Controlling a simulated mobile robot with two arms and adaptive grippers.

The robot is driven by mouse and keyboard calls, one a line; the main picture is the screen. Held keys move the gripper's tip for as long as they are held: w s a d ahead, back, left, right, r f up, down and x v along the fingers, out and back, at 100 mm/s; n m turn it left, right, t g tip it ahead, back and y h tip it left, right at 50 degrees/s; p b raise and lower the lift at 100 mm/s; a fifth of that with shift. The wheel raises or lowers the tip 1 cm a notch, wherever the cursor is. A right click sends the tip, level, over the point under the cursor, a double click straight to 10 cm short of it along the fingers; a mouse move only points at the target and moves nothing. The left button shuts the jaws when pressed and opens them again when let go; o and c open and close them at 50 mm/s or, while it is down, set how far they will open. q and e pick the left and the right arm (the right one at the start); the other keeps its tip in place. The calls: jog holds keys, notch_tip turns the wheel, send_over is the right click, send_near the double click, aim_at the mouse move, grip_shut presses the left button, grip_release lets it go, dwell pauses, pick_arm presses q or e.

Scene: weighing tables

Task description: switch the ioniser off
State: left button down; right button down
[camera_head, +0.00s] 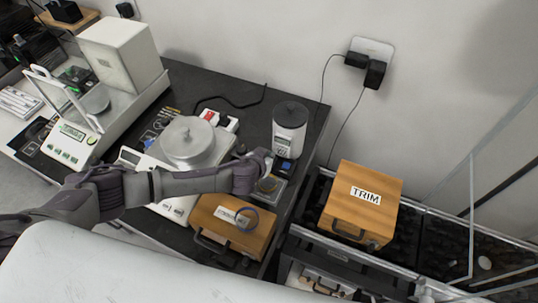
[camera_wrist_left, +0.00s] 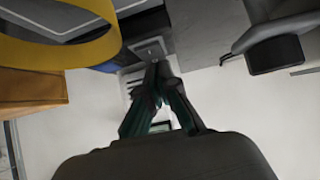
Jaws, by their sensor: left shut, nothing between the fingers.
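A white and dark cylindrical device (camera_head: 289,130) with a dark top and a labelled front stands near the back right corner of the dark table; I take it for the ioniser, but cannot read its label. My left gripper (camera_head: 266,158) is just in front of its lower part, at the end of the arm reaching across the table. The wrist view shows the fingers (camera_wrist_left: 157,72) shut and empty, tips close to a small grey plate (camera_wrist_left: 150,48). Whether they touch it, and any switch state, I cannot tell. My right gripper is not in view.
A balance with a round metal pan (camera_head: 188,138) stands left of the device. A wooden case (camera_head: 232,222) is at the table's front, and a TRIM case (camera_head: 365,194) is to the right. Two black plugs with cables sit in a wall socket (camera_head: 372,46).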

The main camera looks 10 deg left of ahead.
pick_arm(q)
jog(key=shift+f, duration=0.15)
jog(key=shift+w+d+f+b, duration=0.1)
jog(key=shift+d+f+b, duration=0.2)
jog(key=shift+d+b, duration=0.15)
jog(key=shift+w+r, duration=0.1)
jog(key=shift+r, duration=0.05)
jog(key=shift+w, duration=0.2)
